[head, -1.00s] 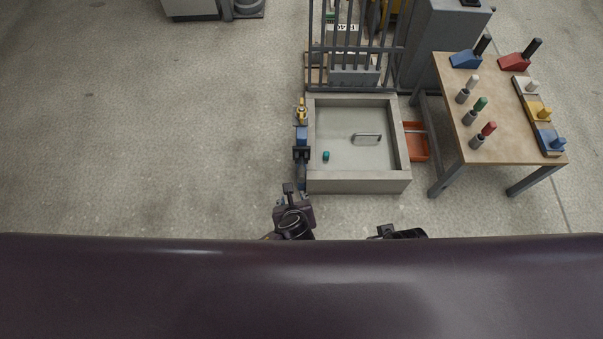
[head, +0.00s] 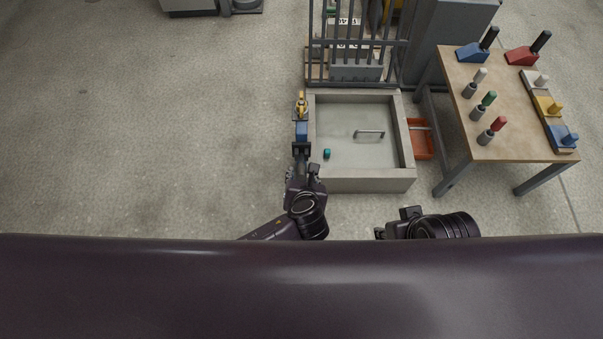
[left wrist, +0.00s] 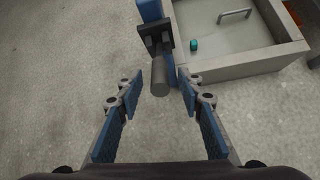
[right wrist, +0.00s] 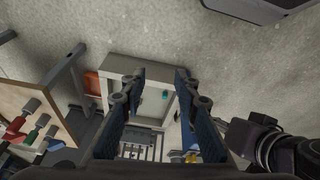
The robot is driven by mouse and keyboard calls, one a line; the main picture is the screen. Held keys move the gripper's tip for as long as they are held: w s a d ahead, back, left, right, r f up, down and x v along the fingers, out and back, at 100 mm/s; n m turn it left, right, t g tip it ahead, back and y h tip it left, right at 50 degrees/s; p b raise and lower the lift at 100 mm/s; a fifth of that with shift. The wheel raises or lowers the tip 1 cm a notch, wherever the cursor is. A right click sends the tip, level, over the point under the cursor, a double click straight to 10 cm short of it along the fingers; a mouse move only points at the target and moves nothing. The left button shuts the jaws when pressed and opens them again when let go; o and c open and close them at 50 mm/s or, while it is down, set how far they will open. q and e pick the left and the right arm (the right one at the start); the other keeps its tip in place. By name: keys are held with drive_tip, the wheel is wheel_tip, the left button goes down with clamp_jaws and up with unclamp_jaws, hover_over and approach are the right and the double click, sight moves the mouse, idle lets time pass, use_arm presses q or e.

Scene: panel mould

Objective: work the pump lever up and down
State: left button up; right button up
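The pump is a blue body (head: 301,130) with a yellow top (head: 301,103), fixed along the left wall of the grey basin. In the left wrist view a grey cylindrical lever end (left wrist: 159,78) points at my camera from a dark bracket (left wrist: 155,44) on the blue part. My left gripper (left wrist: 160,86) is open, with its blue-padded fingers on either side of the lever end and apart from it. In the head view the left gripper (head: 303,172) covers the lever. My right gripper (right wrist: 159,74) is open and empty, in front of the basin.
The basin (head: 362,183) holds a small teal object (head: 327,153) and a metal handle (head: 369,134). A barred rack (head: 357,82) stands behind it. A table (head: 505,120) with coloured handles and blocks is on the right, an orange tray (head: 421,139) beside it. The floor at left is clear.

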use_arm(q)
drive_tip(key=shift+x, duration=1)
clamp_jaws()
